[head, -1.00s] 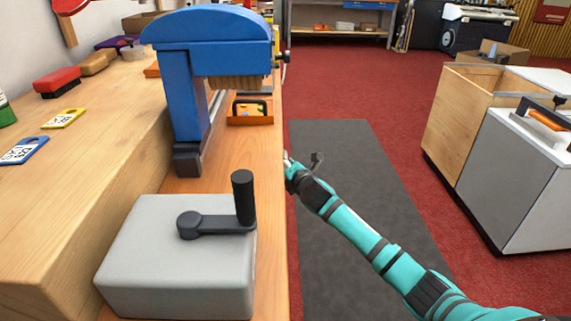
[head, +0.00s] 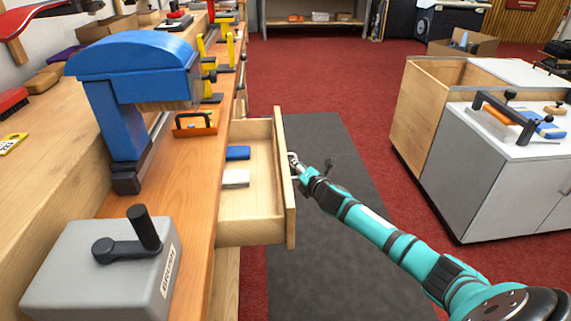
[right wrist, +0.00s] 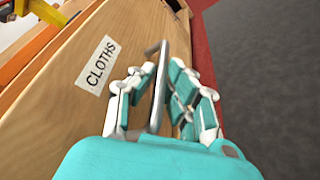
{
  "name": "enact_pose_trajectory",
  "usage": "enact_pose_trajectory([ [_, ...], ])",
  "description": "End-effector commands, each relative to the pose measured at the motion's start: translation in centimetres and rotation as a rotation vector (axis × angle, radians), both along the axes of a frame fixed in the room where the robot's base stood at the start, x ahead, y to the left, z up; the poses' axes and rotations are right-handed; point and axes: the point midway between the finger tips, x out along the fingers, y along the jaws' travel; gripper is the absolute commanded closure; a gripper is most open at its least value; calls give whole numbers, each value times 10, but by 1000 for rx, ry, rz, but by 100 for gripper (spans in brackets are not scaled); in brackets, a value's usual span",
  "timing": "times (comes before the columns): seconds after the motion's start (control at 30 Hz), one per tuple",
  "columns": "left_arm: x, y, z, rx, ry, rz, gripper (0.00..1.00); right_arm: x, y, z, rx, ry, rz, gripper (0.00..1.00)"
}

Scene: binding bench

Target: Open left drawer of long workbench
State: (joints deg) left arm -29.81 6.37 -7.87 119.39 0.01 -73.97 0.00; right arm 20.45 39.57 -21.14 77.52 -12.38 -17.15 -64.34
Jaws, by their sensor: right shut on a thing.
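The long wooden workbench (head: 190,215) runs along the left of the head view. A wooden drawer (head: 255,229) stands pulled out from its side, with a blue block (head: 238,153) and a white block (head: 235,179) inside. In the right wrist view the drawer front (right wrist: 60,130) carries a label reading CLOTHS (right wrist: 98,65) and a grey bar handle (right wrist: 158,95). My right gripper (right wrist: 163,92) is shut on this handle, with fingers on both sides. In the head view my right gripper (head: 296,162) is at the outer face of the drawer front. My left gripper is not in view.
On the bench stand a blue press (head: 135,65), a grey box with a black crank (head: 100,270) and an orange tray (head: 195,124). A cabinet (head: 475,170) stands at the right. A dark mat (head: 310,270) covers the floor between, clear of objects.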

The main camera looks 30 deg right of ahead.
Motion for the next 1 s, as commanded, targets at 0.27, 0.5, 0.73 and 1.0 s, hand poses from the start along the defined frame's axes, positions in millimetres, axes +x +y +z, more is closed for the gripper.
enact_pose_trajectory([
  [0.27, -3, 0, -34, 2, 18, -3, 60, -23, -48, -1, -2, 4, -4, 100],
  [0.5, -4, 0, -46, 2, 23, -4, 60, -34, -70, 0, -1, 2, -3, 100],
  [0.73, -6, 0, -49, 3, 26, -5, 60, -36, -76, -1, -1, 1, -3, 100],
  [1.0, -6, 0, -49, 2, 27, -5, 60, -36, -75, -1, 0, 1, -3, 100],
])
